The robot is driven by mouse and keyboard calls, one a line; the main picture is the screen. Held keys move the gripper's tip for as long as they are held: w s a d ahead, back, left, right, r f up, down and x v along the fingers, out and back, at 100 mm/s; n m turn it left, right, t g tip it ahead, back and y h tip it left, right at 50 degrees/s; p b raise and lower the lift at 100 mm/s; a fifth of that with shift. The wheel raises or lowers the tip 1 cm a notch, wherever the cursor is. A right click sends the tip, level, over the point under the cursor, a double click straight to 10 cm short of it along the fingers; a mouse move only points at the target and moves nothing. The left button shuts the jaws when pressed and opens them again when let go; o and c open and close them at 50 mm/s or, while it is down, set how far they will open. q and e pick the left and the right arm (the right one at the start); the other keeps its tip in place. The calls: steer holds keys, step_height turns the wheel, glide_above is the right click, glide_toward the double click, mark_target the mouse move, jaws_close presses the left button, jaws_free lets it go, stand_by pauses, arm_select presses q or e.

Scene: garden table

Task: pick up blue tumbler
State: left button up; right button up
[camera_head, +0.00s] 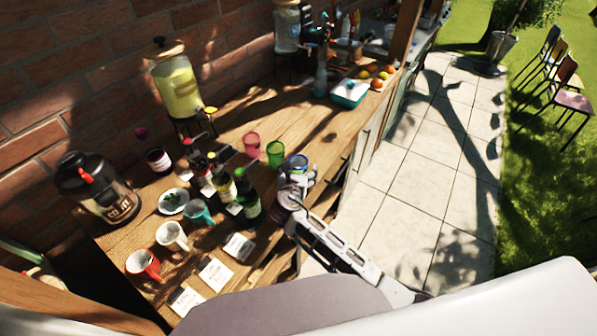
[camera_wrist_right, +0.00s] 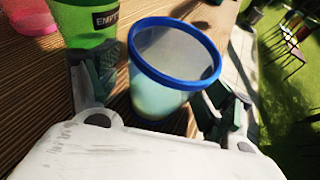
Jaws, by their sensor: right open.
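The blue tumbler (camera_head: 297,162) stands on the wooden table near its front edge, partly hidden behind my right gripper (camera_head: 298,181). In the right wrist view the blue-rimmed tumbler (camera_wrist_right: 165,75) is translucent and sits between the two open fingers of my right gripper (camera_wrist_right: 150,105). One finger is to its left and one to its right. I cannot tell whether either finger touches it. My left gripper is not in view.
A green tumbler (camera_head: 275,153) stands just left of the blue one, and a pink tumbler (camera_head: 251,144) is further left. Dark bottles (camera_head: 246,195) stand close to my right gripper. Mugs, cards and a drink dispenser (camera_head: 177,88) occupy the left side. Bare wood (camera_head: 300,122) lies behind the tumblers.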

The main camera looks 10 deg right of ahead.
steer(key=c, duration=1.2)
steer(key=shift+r, duration=0.25)
step_height(320, 180, up, 10)
steer(key=shift+f, duration=0.25)
stand_by(0.8)
stand_by(0.6)
